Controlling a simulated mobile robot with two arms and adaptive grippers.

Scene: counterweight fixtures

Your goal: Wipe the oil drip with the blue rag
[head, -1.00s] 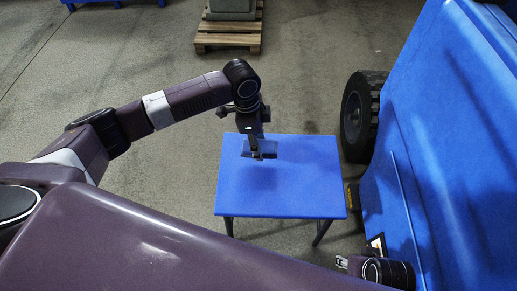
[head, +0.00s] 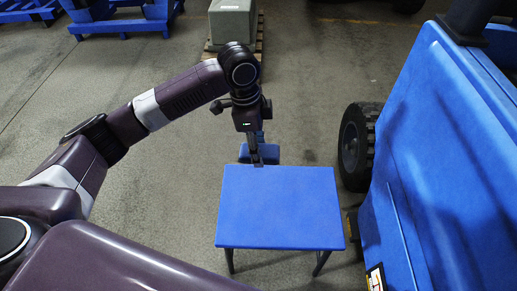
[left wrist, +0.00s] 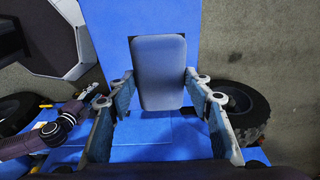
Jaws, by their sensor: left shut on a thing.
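My left gripper (head: 257,160) is shut on the blue rag (head: 259,148), a flat pad with rounded corners, at the far edge of the blue table (head: 280,208) in the head view. In the left wrist view the rag (left wrist: 160,72) looks grey-blue and sits between the spread fingers of my left gripper (left wrist: 163,90). The table top shows behind it. My right gripper (left wrist: 93,95) is small at the left of the left wrist view; its jaws are unclear. I cannot make out an oil drip in either view.
A large blue machine (head: 430,150) with a black tyre (head: 358,145) stands right of the table. A grey block (head: 232,20) sits on a wooden pallet (head: 262,45) at the back. Blue frames (head: 120,22) stand at the back left. The floor left of the table is open.

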